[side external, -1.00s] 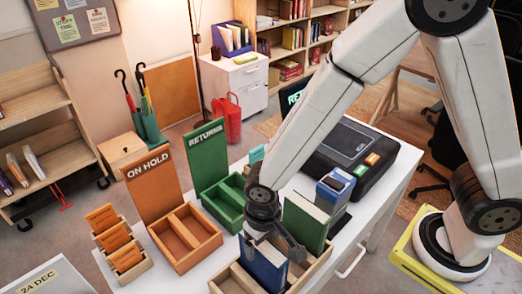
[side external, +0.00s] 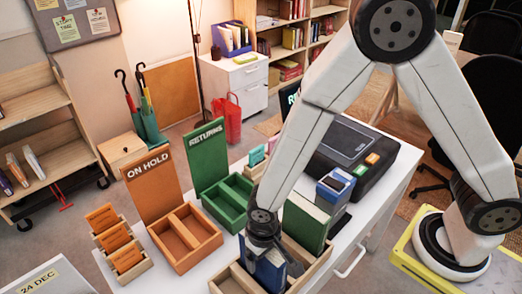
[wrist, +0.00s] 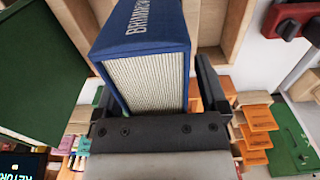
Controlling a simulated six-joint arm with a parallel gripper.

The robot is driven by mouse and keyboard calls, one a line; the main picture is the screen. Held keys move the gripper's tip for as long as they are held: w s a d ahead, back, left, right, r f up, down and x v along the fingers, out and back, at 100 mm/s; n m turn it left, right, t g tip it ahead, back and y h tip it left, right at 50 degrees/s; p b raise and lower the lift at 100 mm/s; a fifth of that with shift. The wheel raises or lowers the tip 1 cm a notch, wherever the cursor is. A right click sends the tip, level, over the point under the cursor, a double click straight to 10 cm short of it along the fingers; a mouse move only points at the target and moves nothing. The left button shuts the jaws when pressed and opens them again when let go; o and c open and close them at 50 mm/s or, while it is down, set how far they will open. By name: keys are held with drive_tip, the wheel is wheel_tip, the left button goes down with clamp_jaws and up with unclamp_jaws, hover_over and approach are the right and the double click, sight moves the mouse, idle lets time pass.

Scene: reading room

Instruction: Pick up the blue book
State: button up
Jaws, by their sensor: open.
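The blue book (side external: 266,275) stands upright in a light wooden divided tray (side external: 318,265) at the front of the white desk. My gripper (side external: 268,258) is low over its top, pointing down, and hides part of it. In the wrist view the blue book (wrist: 146,40) shows its page edges and pale spine lettering. It lies between the two dark fingers of my gripper (wrist: 153,85), one on each side. The fingers are open, with a visible gap at the right finger; contact on the left side is hard to tell.
A green book (side external: 306,222) stands in the tray close beside the blue one. Behind are a green RETURNS rack (side external: 226,200), an orange ON HOLD rack (side external: 187,237), a blue-grey box (side external: 335,187) and a black machine (side external: 345,155). Orange cards (side external: 118,240) stand at left.

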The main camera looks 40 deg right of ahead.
idle(0.4)
clamp_jaws()
idle(1.3)
